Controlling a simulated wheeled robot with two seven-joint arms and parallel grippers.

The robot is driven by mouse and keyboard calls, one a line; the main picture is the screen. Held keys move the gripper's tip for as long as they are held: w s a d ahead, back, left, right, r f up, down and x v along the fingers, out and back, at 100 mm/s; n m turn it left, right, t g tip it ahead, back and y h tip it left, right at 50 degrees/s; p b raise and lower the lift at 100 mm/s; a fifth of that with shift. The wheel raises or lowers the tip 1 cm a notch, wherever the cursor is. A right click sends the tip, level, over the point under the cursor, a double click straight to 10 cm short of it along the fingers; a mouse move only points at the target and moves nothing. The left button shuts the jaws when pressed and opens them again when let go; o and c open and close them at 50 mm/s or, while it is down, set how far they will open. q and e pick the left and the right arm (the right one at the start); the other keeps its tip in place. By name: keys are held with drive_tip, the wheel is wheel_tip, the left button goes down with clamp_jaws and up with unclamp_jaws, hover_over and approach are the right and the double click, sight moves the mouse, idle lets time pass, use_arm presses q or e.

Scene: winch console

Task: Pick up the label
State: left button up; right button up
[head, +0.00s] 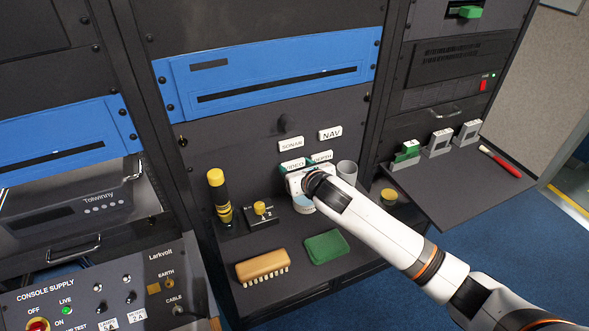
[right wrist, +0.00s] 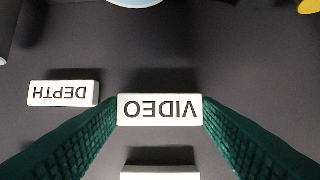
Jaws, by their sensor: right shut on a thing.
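The white VIDEO label (head: 293,165) is at the upright dark panel under the blue unit. In the right wrist view the VIDEO label (right wrist: 160,109) appears upside down between the green pads of my right gripper (right wrist: 160,112), which touch its two ends. My right gripper is shut on it; in the head view the gripper's white body hides part of this spot. A DEPTH label (head: 320,157) sits beside it. The SONAR label (head: 291,145) and NAV label (head: 330,133) are above. I cannot tell whether the VIDEO label is clear of the panel. My left gripper is not in view.
Below the panel, a shelf holds a yellow-and-black torch (head: 219,194), a wooden brush (head: 262,267), a green pad (head: 326,247) and a grey cup (head: 347,172). A side shelf on the right carries label holders (head: 439,142) and a red marker (head: 501,162).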

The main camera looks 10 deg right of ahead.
drive_tip(key=f+v, duration=0.1)
drive_tip(key=v, duration=2)
drive_tip(key=shift+s+f+b, duration=0.25)
drive_tip(key=shift+s+b, duration=0.2)
drive_tip(key=shift+s, duration=0.3)
drive_tip(key=shift+d, duration=0.1)
